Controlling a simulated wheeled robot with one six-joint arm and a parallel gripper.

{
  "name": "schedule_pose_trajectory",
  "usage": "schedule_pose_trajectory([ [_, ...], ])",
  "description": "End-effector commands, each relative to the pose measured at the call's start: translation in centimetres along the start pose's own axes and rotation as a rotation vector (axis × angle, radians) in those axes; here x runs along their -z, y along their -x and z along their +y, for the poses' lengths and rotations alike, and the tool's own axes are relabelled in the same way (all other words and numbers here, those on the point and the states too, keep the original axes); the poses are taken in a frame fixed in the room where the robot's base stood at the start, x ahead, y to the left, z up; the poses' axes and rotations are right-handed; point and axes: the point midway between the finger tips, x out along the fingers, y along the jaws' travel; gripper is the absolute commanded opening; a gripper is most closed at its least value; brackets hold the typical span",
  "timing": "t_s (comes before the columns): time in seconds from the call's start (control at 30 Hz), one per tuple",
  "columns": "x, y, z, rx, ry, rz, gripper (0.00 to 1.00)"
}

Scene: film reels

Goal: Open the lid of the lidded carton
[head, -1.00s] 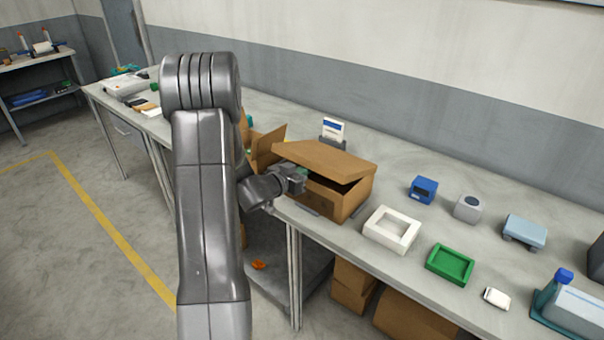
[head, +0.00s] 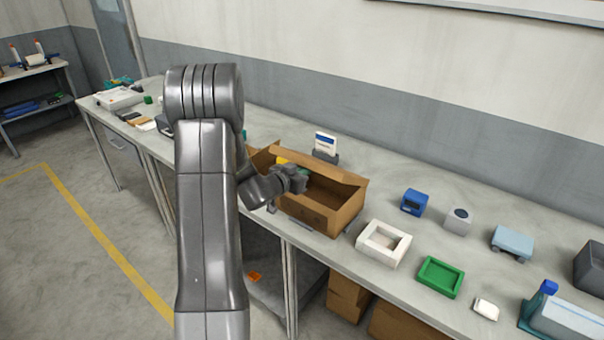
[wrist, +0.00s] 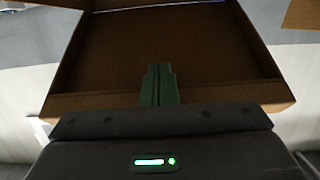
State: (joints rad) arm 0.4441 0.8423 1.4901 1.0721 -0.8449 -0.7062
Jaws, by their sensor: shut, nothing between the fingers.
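The lidded carton (head: 325,217) is a brown cardboard box on the workbench, right of my arm in the head view. Its lid (head: 323,166) is swung well up and leans toward the back, so the inside shows. My gripper (head: 303,172) is at the carton's left part, by the opening and the lid. In the wrist view the green fingers (wrist: 160,85) are together with nothing between them, in front of the brown cardboard inside of the carton (wrist: 200,50). Whether the fingers touch the cardboard cannot be told.
On the bench (head: 380,165), a white tray (head: 368,250), a green tray (head: 425,286), a blue device (head: 414,202) and a grey device (head: 458,220) stand right of the carton. A white and blue card in a holder (head: 325,144) stands behind it. The wall is further back.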

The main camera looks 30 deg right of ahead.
Motion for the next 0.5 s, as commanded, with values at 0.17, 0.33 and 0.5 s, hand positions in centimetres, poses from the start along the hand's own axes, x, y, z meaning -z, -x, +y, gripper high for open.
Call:
schedule_pose_trajectory([
  [0.17, 1.7, -1.0, 0.0, 0.000, -0.001, 0.001, 0.00],
  [0.33, 2.6, -2.0, 0.0, -0.001, -0.002, 0.001, 0.00],
  [0.5, 3.3, -2.6, 0.0, 0.000, -0.001, 0.001, 0.00],
])
